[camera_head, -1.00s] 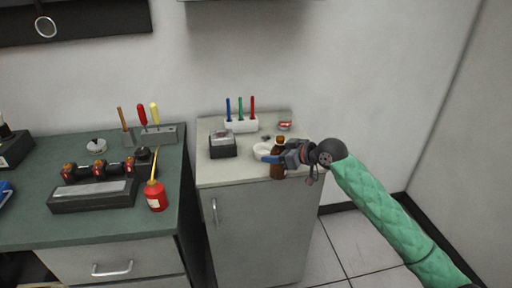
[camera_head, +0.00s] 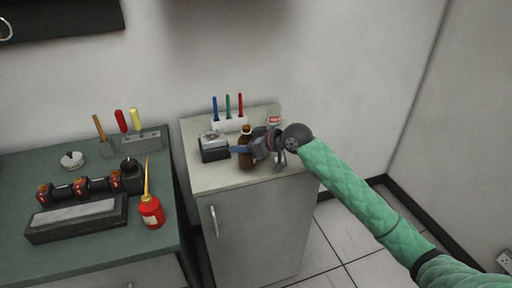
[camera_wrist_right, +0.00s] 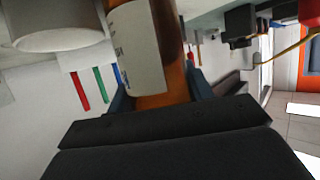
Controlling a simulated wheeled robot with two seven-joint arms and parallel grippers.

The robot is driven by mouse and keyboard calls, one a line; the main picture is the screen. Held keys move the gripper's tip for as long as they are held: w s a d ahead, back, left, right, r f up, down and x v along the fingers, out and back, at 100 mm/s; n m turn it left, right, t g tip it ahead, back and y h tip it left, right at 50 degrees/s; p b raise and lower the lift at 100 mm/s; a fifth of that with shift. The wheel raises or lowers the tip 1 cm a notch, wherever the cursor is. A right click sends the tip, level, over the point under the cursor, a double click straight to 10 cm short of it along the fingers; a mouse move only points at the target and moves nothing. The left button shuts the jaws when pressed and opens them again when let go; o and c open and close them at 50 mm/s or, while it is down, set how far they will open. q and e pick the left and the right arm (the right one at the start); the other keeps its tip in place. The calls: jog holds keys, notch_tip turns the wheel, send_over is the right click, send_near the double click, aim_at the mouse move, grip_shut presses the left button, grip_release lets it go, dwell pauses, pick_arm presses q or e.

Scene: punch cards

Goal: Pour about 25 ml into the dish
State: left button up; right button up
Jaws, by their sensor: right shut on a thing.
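A brown bottle (camera_head: 245,150) stands upright in my right gripper (camera_head: 246,149), over the front part of the pale cabinet top. My right gripper is shut on the bottle. In the right wrist view the bottle (camera_wrist_right: 150,45) shows amber with a pale label, between the fingers. The dish is mostly or wholly hidden behind the bottle and gripper in the head view. My left gripper is not in view.
A grey and black box (camera_head: 214,147) stands just left of the bottle. A white rack (camera_head: 229,124) with blue, green and red sticks is behind. A glass with a red mark (camera_head: 274,121) stands at the back right. A red oil can (camera_head: 151,211) is on the green bench.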

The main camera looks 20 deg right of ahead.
jog(key=shift+w+r, duration=0.1)
jog(key=shift+r, duration=0.05)
